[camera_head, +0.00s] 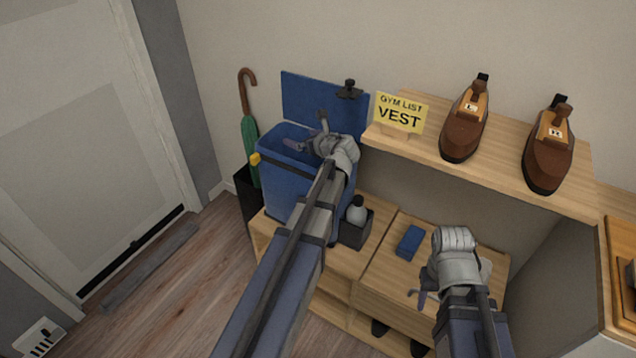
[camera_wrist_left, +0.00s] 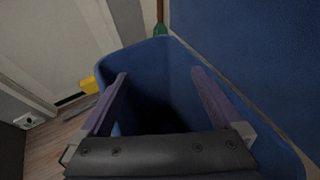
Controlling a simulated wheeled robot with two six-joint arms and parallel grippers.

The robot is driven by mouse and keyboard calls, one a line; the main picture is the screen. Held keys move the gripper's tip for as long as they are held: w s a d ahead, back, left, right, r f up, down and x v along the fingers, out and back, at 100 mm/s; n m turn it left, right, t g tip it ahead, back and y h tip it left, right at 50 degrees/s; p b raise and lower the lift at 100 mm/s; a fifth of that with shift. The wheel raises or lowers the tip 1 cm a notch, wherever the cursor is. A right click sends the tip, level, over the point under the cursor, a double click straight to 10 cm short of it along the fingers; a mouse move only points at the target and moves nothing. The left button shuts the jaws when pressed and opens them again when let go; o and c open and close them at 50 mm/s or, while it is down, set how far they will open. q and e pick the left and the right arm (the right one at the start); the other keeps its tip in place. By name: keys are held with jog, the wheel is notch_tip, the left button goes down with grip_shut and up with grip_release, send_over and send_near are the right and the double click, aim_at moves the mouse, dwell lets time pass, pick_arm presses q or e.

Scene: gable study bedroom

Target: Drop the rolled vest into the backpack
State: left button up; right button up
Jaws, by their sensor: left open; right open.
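The blue backpack (camera_head: 288,190) stands upright on the low wooden bench with its flap (camera_head: 312,100) raised behind it. My left gripper (camera_head: 307,132) is over its open mouth, jaws apart. In the left wrist view the open, empty fingers (camera_wrist_left: 158,80) point down into the backpack (camera_wrist_left: 182,62), whose inside is too dark to make out. I see no rolled vest in either view; the backpack's bottom is hidden. My right gripper (camera_head: 422,296) is open, low over the right part of the bench, and seems empty.
A yellow "GYM LIST VEST" card (camera_head: 400,113) stands on the upper shelf (camera_head: 480,165) beside two brown shoes (camera_head: 465,120). An umbrella (camera_head: 249,130) stands left of the backpack. A dark box with a bottle (camera_head: 356,212) and a blue item (camera_head: 410,241) are on the bench.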

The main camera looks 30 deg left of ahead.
pick_arm(q)
jog(key=p+v, duration=0.1)
jog(key=v, duration=0.3)
jog(key=shift+s+d+r, duration=0.2)
jog(key=shift+d, duration=0.1)
pick_arm(e)
jog(key=shift+r, duration=0.9)
pick_arm(q)
jog(key=shift+d+f, duration=0.1)
pick_arm(e)
jog(key=shift+d, duration=0.1)
